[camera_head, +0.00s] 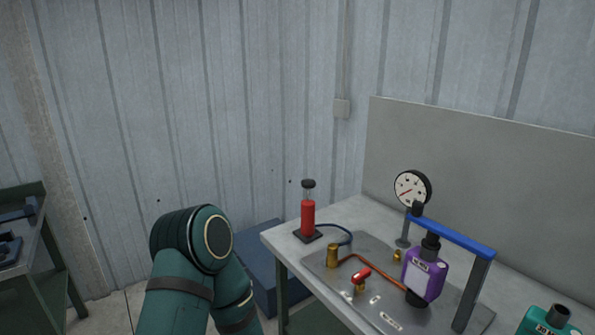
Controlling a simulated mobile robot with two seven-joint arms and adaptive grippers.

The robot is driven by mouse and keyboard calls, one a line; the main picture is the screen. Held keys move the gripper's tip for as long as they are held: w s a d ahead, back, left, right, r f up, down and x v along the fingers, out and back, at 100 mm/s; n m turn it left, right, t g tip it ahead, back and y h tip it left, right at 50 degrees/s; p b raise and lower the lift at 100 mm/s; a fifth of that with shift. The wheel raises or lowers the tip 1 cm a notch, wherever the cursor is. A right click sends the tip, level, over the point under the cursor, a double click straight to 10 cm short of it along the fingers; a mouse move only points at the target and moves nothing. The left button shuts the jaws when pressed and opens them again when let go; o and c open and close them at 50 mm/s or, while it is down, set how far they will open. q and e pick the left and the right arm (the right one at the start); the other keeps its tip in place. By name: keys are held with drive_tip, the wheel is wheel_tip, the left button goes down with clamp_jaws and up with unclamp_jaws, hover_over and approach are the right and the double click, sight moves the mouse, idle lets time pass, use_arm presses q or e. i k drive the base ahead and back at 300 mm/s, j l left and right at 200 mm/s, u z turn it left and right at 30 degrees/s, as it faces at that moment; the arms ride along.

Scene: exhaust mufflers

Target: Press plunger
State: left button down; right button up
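A red pump cylinder (308,216) with a black plunger knob (308,184) stands upright on a dark square base at the near left corner of the grey workbench (352,213). A short stretch of thin rod shows between the knob and the red body, so the plunger is up. A blue hose (338,228) runs from its base to the metal plate. My teal arm rises at the lower left, apart from the pump. Neither of my grippers is in view.
A teal capped object (547,322) is cut off at lower right. A blue box (258,262) stands beside the bench.

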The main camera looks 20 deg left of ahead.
sight(307, 183)
drive_tip(key=i+j, duration=0.3)
drive_tip(key=j, duration=0.2)
drive_tip(key=i+j, duration=0.3)
drive_tip(key=j, duration=0.15)
drive_tip(key=i+j, duration=0.3)
drive_tip(key=j, duration=0.2)
drive_tip(key=u, duration=0.05)
